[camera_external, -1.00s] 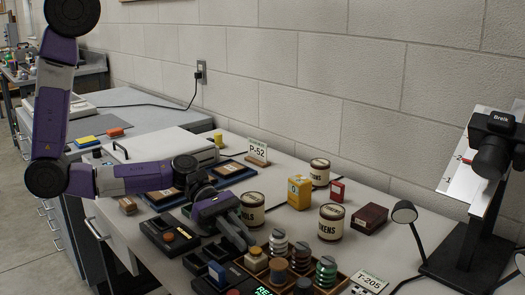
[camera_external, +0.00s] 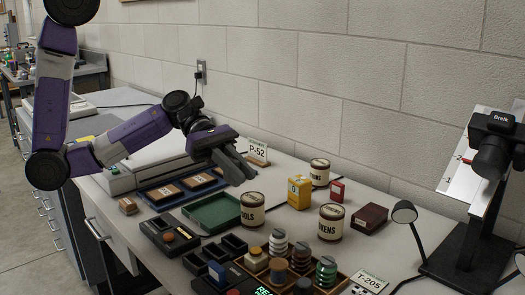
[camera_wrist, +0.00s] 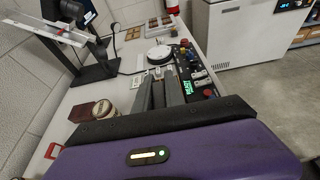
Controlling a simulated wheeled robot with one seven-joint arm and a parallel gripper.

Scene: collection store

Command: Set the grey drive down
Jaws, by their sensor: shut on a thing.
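My gripper (camera_external: 240,172) is held up above the bench, near the P-52 sign and behind the green tray. It also shows in the wrist view (camera_wrist: 165,90), where its long grey fingers point away over the bench. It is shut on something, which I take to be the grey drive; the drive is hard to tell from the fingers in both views. The green tray (camera_external: 213,212) on the bench is empty.
Two labelled tins (camera_external: 252,209) (camera_external: 331,221) and a yellow box (camera_external: 299,192) stand to the right. A dark box with an orange knob (camera_external: 170,237) lies to the left of the tray. A blue tray with wooden blocks (camera_external: 184,188) lies behind. A lamp (camera_external: 404,212) stands far right.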

